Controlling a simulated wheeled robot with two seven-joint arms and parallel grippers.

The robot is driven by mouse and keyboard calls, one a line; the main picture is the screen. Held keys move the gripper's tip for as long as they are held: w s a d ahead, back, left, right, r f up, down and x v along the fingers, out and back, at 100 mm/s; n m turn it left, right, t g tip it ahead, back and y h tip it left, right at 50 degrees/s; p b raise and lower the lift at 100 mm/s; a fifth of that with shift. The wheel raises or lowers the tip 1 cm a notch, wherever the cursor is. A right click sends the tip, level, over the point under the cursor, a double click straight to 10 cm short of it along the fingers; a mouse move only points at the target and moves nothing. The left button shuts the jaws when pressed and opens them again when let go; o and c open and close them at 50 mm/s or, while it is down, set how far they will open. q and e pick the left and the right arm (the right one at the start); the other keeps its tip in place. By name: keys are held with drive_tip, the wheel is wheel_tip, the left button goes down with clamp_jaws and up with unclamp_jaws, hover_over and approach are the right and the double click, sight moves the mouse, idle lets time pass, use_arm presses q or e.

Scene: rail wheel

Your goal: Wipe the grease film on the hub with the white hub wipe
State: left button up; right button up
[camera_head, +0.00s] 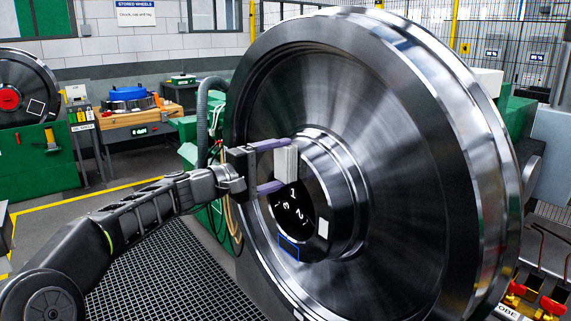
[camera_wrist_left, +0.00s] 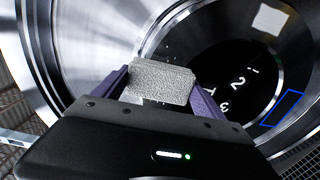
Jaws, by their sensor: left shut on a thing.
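The white hub wipe (camera_head: 286,164) is a pale, rough-textured block. My left gripper (camera_head: 277,170) is shut on it, with one purple finger on each side. In the left wrist view the wipe (camera_wrist_left: 161,82) sits between the purple fingers of the left gripper (camera_wrist_left: 160,88). The hub (camera_head: 338,190) is the raised ring at the middle of the large steel wheel, with a dark bore showing white digits. The wipe is in front of the hub's upper left rim; I cannot tell whether it touches. No grease film can be made out clearly. My right gripper is not in view.
The large steel wheel (camera_head: 410,150) fills the middle and right. A blue outlined square (camera_head: 289,247) and a white patch (camera_head: 323,229) are on the hub face. A grated floor (camera_head: 170,270) lies below my left arm. A wooden bench (camera_head: 125,119) stands at the back left.

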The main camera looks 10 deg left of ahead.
use_arm(q)
drive_tip(key=shift+w+a, duration=0.4)
drive_tip(key=shift+a, duration=0.2)
drive_tip(key=w+a+p, duration=0.2)
drive_tip(key=a+p, duration=0.1)
drive_tip(key=shift+w, duration=0.4)
drive_tip(key=shift+b, duration=0.3)
